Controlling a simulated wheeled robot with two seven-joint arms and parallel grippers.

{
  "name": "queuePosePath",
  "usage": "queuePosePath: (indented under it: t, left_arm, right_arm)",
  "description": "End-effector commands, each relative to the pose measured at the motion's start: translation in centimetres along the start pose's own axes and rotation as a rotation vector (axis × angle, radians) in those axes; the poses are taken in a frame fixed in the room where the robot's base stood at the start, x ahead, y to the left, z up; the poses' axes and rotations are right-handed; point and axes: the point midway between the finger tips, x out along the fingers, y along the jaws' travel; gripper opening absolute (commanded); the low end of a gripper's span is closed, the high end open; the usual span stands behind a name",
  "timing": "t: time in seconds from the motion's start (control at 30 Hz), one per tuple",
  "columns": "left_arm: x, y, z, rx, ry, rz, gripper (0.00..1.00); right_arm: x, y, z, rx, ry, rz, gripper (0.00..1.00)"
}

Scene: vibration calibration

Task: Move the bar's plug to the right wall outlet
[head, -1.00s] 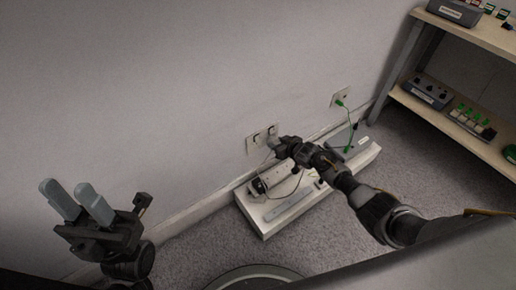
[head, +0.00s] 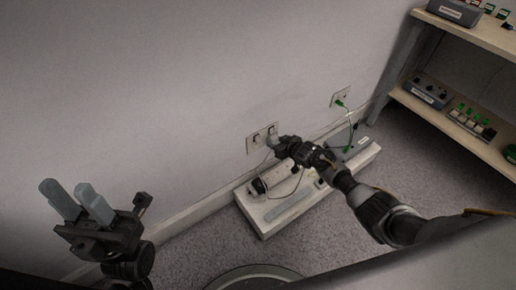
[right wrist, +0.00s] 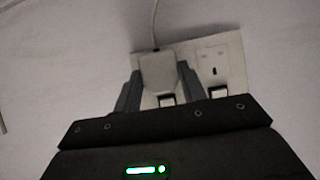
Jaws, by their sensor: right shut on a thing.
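The white plug (right wrist: 158,68) is between the fingers of my right gripper (right wrist: 158,80), which is shut on it. A cord leaves the plug's top. It is in front of the left socket of a double wall outlet (right wrist: 232,62); whether it is fully seated cannot be told. The right socket (right wrist: 213,68) is empty. In the head view my right gripper (head: 274,143) is at this outlet (head: 254,140). My left gripper (head: 68,190) is open and empty at the left.
Another wall outlet (head: 341,96) further right holds a green plug and cord. A wooden shelf (head: 462,125) with grey boxes stands at the right. The carpet left of the platform is clear.

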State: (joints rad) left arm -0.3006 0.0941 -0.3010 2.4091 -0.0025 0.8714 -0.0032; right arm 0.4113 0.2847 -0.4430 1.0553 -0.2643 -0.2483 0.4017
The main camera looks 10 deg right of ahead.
Motion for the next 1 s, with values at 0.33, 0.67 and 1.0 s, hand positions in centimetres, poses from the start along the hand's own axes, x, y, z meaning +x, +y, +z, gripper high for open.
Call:
queuePosePath:
  t: [0.33, 0.67, 1.0]
  left_arm:
    - [0.03, 0.0, 0.0, 0.0, 0.0, 0.0, 0.36]
    - [0.03, 0.0, -0.01, 0.0, 0.0, 0.0, 0.36]
    - [0.38, 0.0, -0.07, 0.0, 0.0, 0.0, 0.36]
  right_arm:
    - [0.2, -0.04, -0.35, 0.0, 0.005, -0.001, 0.19]
    - [0.18, -0.04, -0.24, 0.0, 0.003, -0.001, 0.67]
    - [-0.09, -0.01, -0.21, 0.0, 0.0, 0.0, 0.67]
